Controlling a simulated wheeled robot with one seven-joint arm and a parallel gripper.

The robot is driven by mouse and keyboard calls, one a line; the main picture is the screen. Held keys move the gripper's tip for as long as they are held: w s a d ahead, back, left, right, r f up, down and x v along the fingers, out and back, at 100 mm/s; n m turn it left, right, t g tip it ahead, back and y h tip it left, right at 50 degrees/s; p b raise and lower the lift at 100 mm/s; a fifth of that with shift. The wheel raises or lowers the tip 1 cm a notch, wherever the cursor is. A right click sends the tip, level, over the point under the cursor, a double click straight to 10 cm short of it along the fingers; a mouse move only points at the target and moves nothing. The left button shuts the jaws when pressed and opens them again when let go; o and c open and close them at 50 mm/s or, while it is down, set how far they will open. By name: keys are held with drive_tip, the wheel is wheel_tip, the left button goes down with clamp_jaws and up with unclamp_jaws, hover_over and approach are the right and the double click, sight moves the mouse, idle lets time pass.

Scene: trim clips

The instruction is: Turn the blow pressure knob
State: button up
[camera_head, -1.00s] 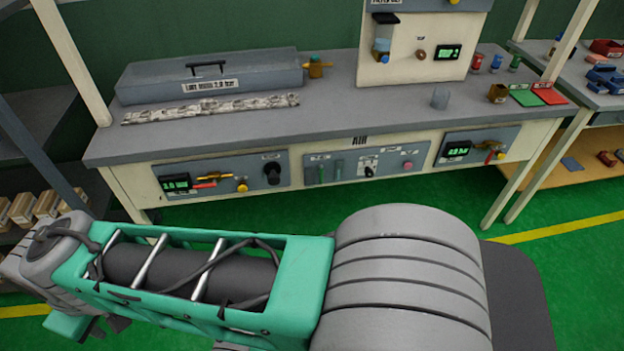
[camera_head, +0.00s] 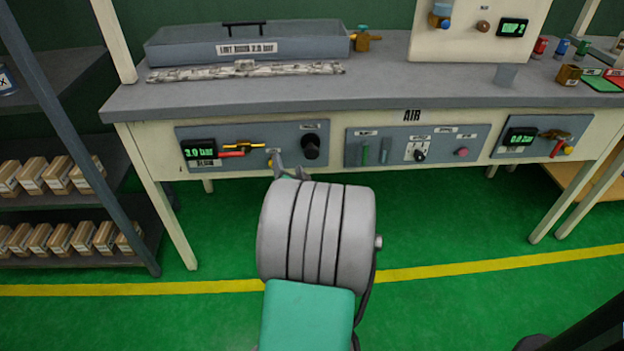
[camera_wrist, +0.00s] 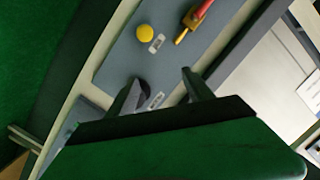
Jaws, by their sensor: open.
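The left panel (camera_head: 225,136) on the bench front has a lit green display (camera_head: 198,152) with a label like "BLOW" below it. A black round knob (camera_head: 312,146) sits at the panel's right end under a small unreadable label. A yellow knob (camera_head: 277,153) sits near the panel's middle. My gripper (camera_head: 288,168) is in front of the panel's lower edge, left of and below the black knob. In the wrist view my gripper (camera_wrist: 160,75) is open with nothing between the fingers. A dark round shape, apparently the black knob (camera_wrist: 143,89), is partly hidden behind the left finger.
A valve with a red handle (camera_head: 231,154) is left of the yellow knob. A middle panel (camera_head: 440,133) and a right panel (camera_head: 530,127) carry more controls. A shelf with boxes (camera_head: 50,175) stands at left. The floor before the bench is clear.

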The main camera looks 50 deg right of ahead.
sight(311, 156)
drive_tip(key=s+d+f+m+g+h, duration=0.1)
drive_tip(key=s+d+f+m+h, duration=0.15)
drive_tip(key=s+d, duration=0.2)
drive_tip(key=shift+m+h, duration=0.25)
drive_tip(key=x, duration=0.4)
drive_tip(key=r+x, duration=0.1)
drive_tip(key=x, duration=0.2)
drive_tip(key=shift+f, duration=0.1)
clamp_jaws()
